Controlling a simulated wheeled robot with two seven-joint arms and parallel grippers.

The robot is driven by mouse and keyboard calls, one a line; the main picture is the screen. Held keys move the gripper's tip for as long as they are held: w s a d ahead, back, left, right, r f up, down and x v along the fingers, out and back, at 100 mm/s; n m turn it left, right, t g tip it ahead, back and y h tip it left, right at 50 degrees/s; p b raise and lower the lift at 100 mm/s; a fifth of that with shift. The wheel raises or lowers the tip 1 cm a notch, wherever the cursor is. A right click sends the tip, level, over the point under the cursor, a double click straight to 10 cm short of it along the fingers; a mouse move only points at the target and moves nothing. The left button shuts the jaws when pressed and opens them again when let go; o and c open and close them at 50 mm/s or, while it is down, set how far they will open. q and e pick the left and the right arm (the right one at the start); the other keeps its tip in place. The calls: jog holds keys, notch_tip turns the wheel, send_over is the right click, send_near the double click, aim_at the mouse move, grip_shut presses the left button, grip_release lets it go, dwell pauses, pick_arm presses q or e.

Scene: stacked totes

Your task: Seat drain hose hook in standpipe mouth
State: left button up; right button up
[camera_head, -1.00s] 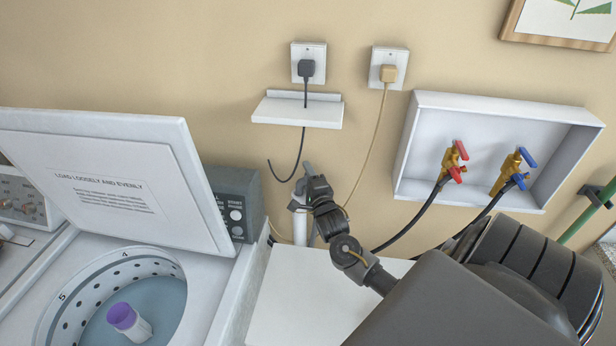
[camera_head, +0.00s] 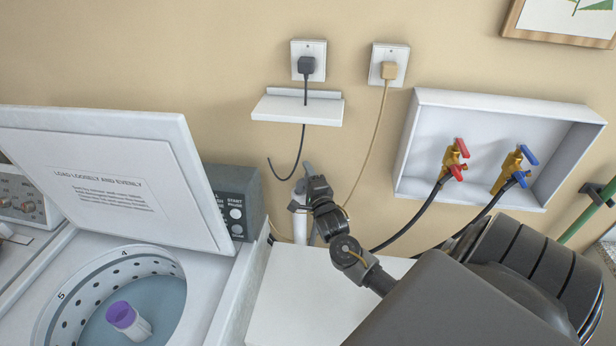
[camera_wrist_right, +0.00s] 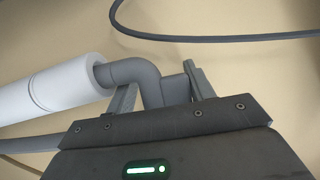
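The white standpipe (camera_head: 300,228) stands upright against the wall behind the washer; it also shows in the right wrist view (camera_wrist_right: 55,88). The grey drain hose hook (camera_wrist_right: 130,72) bends over at the standpipe mouth, and its end meets the mouth in the right wrist view. I cannot tell how deep it sits. In the head view the hook (camera_head: 308,169) shows just above my right gripper (camera_head: 316,188). The right gripper's fingers (camera_wrist_right: 160,92) stand on either side of the hook's bend and the block on it, closed on them. My left gripper is out of view.
A black cord (camera_head: 290,175) hangs from a small shelf (camera_head: 298,108) close above the gripper. A tan cord (camera_head: 366,165) runs down behind it. The open washer lid (camera_head: 120,180) and control panel (camera_head: 238,205) are left. The valve box (camera_head: 412,150) with dark hoses is right.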

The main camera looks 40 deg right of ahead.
jog(key=o, duration=0.4)
jog(key=shift+f, duration=0.1)
jog(key=shift+s+a, duration=0.1)
jog(key=shift+s+a, duration=0.1)
jog(key=shift+s, duration=0.1)
jog(key=p+v, duration=0.2)
jog(key=v, duration=0.8)
jog(key=shift+p, duration=0.3)
